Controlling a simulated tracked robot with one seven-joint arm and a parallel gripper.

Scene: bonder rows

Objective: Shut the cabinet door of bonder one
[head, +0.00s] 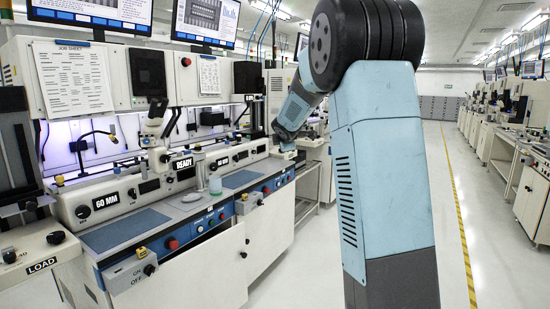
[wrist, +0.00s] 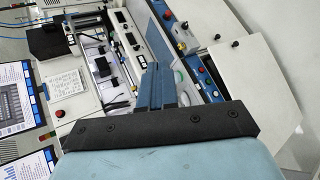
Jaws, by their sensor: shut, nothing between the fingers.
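A white cabinet door (head: 185,275) with a dark knob at its right edge is under the near bonder's bench. I cannot tell which bonder is numbered one. My gripper (head: 284,143) is above and beyond the doors at bench height. Its fingers (wrist: 156,85) are shut and empty, apart from both doors.
Bonder benches (head: 130,228) with switches, microscopes and monitors line the left. A blue control strip (head: 205,222) runs above the doors. An open aisle with a yellow floor line (head: 455,200) lies right of my arm. More machines (head: 530,190) stand at the far right.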

